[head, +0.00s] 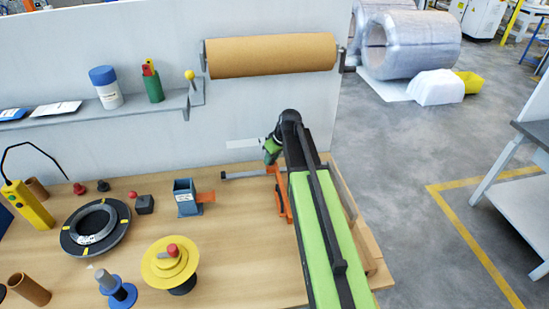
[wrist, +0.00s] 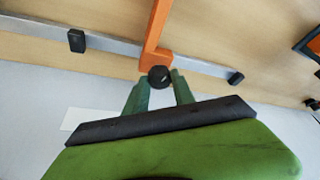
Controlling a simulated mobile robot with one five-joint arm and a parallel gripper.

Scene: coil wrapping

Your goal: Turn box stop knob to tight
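The box stop is an orange bar (wrist: 157,28) with an orange block on a grey rail (wrist: 112,44); its orange part (head: 283,200) also shows in the head view beside my arm. The box stop knob is a small round black knob (wrist: 160,76) with a faint light mark on top, at the near end of the orange block. My gripper (wrist: 161,82) is open, with one green finger on each side of the knob. I cannot tell whether the fingers touch it. In the head view my gripper (head: 272,150) is over the rail's right part, and the knob is hidden.
Black end pieces (wrist: 76,40) sit on the rail. A brown paper roll (head: 270,55) hangs on the panel behind.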

